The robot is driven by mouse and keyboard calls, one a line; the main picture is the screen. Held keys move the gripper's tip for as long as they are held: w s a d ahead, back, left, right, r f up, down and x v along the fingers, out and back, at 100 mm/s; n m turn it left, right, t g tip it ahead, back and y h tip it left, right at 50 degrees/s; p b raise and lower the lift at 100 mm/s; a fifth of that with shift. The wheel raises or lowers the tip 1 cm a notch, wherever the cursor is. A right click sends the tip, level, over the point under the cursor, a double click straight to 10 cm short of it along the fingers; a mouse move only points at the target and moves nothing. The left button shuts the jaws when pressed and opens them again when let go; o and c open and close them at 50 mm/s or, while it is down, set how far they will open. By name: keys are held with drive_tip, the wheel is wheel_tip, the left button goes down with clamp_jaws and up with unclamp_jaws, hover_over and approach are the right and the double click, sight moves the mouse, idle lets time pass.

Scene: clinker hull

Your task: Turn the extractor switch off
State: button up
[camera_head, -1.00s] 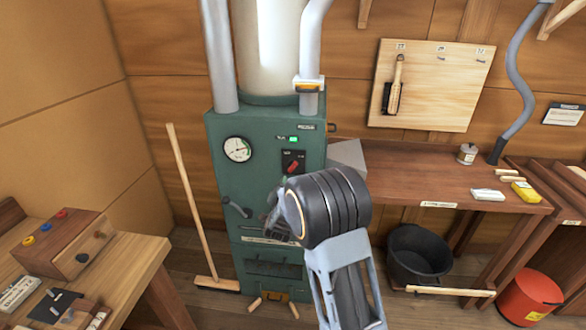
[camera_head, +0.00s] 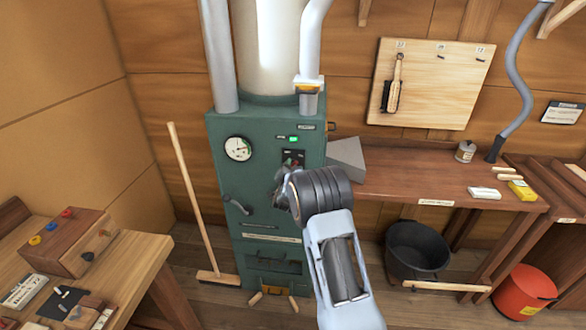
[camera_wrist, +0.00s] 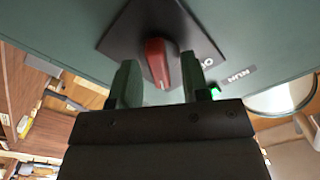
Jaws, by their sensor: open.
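The extractor switch is a red knob (camera_wrist: 157,62) on a dark plate (camera_wrist: 128,38), set in the green cabinet front. In the wrist view it sits between the two fingers of my gripper (camera_wrist: 159,72), which is open, with a finger on either side. I cannot tell whether either finger touches it. In the head view my gripper (camera_head: 286,178) is at the cabinet (camera_head: 228,175) and hides most of the knob; the plate's top shows.
A round gauge (camera_head: 238,148) and a lever handle (camera_head: 236,205) are on the cabinet to the left. A grey block (camera_head: 347,158) on the workbench (camera_head: 420,185) stands close to the right. A broom (camera_head: 192,200) leans at the left.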

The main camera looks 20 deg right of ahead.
clamp_jaws()
drive_tip(key=shift+b, duration=0.4)
drive_tip(key=shift+w+a+n+b, duration=0.1)
drive_tip(key=shift+n+b, duration=0.9)
drive_tip(key=shift+n, duration=1.9)
drive_tip(key=shift+a+n+b, duration=0.1)
drive_tip(key=shift+n+b, duration=0.9)
drive_tip(key=shift+n, duration=2.2)
